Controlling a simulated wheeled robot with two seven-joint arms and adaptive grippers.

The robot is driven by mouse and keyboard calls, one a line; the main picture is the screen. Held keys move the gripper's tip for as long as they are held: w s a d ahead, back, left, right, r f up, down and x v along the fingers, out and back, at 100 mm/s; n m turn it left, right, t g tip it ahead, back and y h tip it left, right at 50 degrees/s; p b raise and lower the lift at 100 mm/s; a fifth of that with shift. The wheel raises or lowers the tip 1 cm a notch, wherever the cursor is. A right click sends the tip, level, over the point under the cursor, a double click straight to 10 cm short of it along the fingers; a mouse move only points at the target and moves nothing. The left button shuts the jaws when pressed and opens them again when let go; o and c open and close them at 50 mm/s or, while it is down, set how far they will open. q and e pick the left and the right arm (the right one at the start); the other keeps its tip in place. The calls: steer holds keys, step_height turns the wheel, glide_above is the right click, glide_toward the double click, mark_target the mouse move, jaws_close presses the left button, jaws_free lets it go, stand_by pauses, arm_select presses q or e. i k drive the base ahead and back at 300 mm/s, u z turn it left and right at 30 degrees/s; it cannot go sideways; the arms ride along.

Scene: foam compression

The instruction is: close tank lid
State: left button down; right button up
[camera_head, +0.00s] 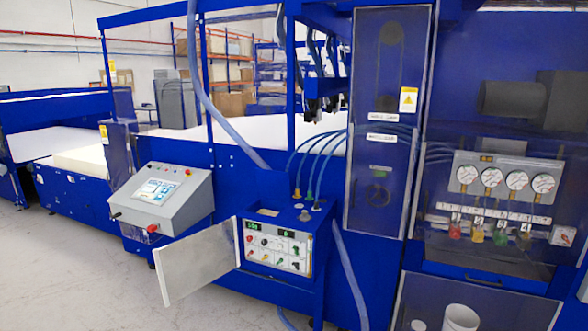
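A blue box cabinet (310,240) stands low in the middle, with a control panel (276,247) on its front. A white hinged flap (197,268) stands swung open to the left of that panel. On the cabinet's top are a light rectangular patch (267,212), a dark knob (304,215) and several coloured hose fittings. No part is clearly marked as the tank lid, so I cannot tell which it is. Neither of my grippers is in view.
A grey touchscreen console (163,197) stands to the left. A clear-fronted tall panel (388,120) rises right of the cabinet. Pressure gauges (492,177) sit further right, above a white container (460,318). Blue hoses run to the cabinet top. The floor (60,275) at front left is clear.

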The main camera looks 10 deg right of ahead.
mark_target(274, 185)
steer(key=z, duration=0.5)
steer(key=i, duration=0.7)
steer(key=z, duration=0.35)
